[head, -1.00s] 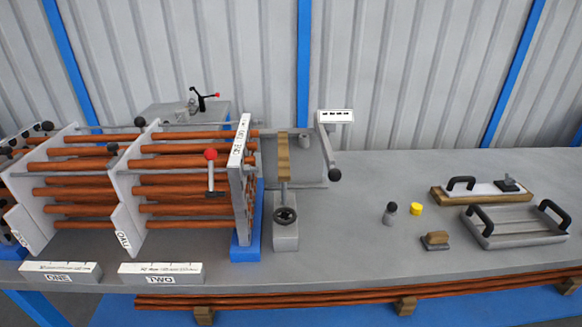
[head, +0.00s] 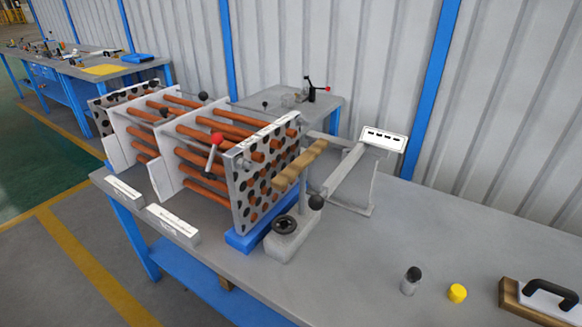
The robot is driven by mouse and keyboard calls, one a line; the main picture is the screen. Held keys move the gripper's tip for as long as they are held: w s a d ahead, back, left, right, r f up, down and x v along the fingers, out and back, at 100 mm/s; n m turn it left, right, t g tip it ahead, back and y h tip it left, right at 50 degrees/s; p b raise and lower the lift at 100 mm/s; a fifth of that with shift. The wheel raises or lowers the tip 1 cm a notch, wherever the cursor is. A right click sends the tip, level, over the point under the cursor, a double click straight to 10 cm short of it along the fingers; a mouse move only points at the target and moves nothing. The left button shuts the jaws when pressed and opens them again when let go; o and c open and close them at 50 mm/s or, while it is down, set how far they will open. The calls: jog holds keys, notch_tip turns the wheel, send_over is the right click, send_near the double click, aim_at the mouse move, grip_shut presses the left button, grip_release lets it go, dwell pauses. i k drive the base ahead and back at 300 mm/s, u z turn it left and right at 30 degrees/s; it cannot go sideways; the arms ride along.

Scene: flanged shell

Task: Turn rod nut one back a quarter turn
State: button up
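The bundle of copper-coloured tubes (head: 205,131) lies on the workbench, held by pale upright plates. The end plate (head: 238,205) nearest me is full of holes, with tube ends showing in it. Thin rods run along the bundle, and black round knobs (head: 203,96) show near its top. I cannot tell which part is rod nut one. A red-knobbed lever (head: 215,147) stands at the bundle's near side. My gripper is not in view.
Two pale label blocks (head: 172,224) lie along the bench's front edge. A stand with a black handwheel (head: 284,225) and a wooden bar (head: 300,166) are beside the end plate. A dark-capped bottle (head: 411,281) and yellow cap (head: 457,293) stand right. The bench (head: 465,225) behind them is clear.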

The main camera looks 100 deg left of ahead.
aim_at(239, 164)
jog(key=u, duration=0.05)
jog(key=i, duration=0.1)
jog(key=u, duration=3.35)
jog(key=k, duration=1)
jog(key=u, duration=1.25)
jog(key=i, duration=0.65)
jog(key=z, duration=0.7)
jog(key=i, duration=0.6)
jog(key=z, duration=0.6)
